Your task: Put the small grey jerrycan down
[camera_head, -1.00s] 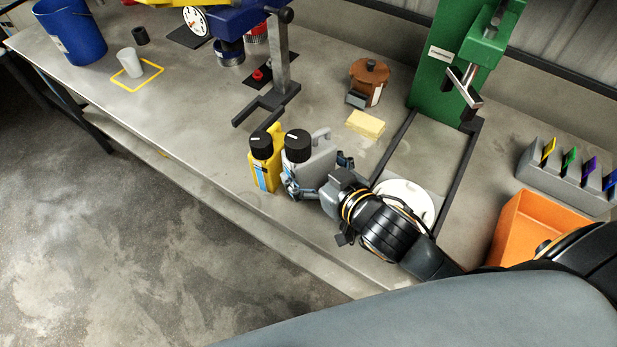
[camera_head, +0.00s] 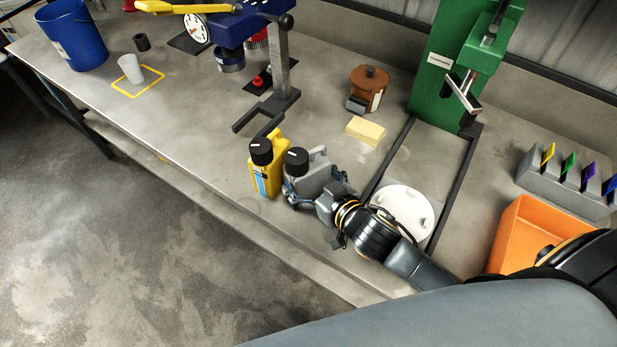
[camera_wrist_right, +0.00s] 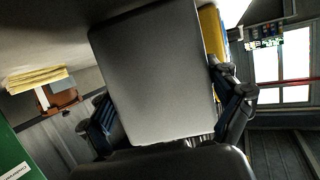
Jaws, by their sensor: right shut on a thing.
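The small grey jerrycan (camera_head: 312,176), with a black cap, stands roughly upright on or just above the bench near its front edge. I cannot tell whether its base touches the bench. My right gripper (camera_head: 316,190) is shut on it from the near right side. In the right wrist view the can's flat grey face (camera_wrist_right: 155,75) fills the middle, with one finger of my right gripper (camera_wrist_right: 168,112) on each side. A yellow jerrycan (camera_head: 272,178) with a black cap stands close at its left. My left gripper is not in view.
A white disc (camera_head: 405,208) sits by the green press (camera_head: 435,75) at the right, near an orange bin (camera_head: 530,235).

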